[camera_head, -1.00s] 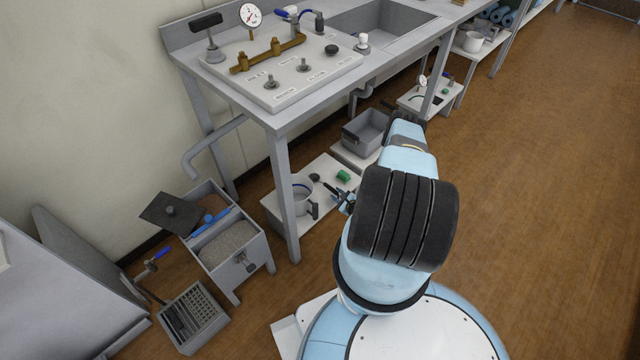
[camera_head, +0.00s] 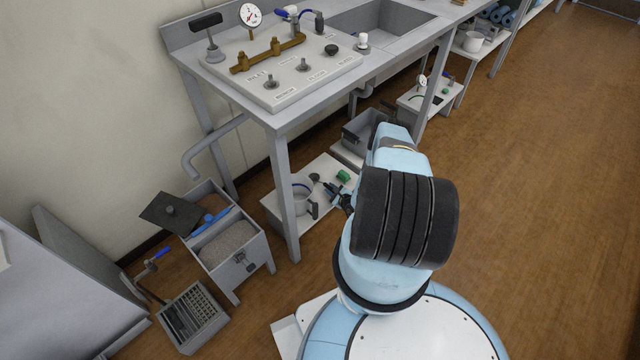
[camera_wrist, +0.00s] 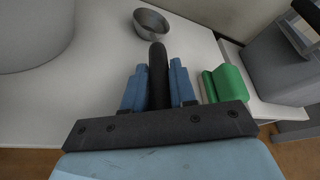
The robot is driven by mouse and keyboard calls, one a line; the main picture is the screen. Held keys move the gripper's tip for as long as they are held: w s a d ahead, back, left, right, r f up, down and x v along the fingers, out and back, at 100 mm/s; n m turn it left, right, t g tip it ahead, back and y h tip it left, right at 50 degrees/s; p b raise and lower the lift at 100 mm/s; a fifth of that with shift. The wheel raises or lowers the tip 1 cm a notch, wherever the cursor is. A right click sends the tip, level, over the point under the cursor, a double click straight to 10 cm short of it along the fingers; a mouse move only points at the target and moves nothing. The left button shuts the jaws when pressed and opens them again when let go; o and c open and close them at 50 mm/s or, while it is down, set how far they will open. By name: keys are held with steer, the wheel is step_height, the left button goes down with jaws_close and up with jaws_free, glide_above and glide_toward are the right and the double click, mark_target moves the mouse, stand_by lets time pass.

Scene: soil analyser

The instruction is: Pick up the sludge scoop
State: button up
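The sludge scoop is a small grey metal cup (camera_wrist: 152,24) with a black handle pointing towards my gripper, over the white low shelf in the wrist view. In the head view its cup (camera_head: 314,177) is a small dark round shape between a pot and a green block. My gripper (camera_wrist: 158,72) has its two blue fingers on either side of the handle, with the handle running between them. Any gap between fingers and handle is too small to judge. In the head view my gripper (camera_head: 330,187) is at the shelf, its fingers small and dark.
A green block (camera_wrist: 225,84) is close right of the fingers. A grey pot (camera_head: 301,196) is left of the scoop. A grey bin (camera_head: 362,132) stands behind it. The bench leg (camera_head: 284,195) and tabletop (camera_head: 330,84) frame the shelf. Floor at right is clear.

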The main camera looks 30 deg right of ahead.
jaws_close()
steer(key=shift+r, duration=0.1)
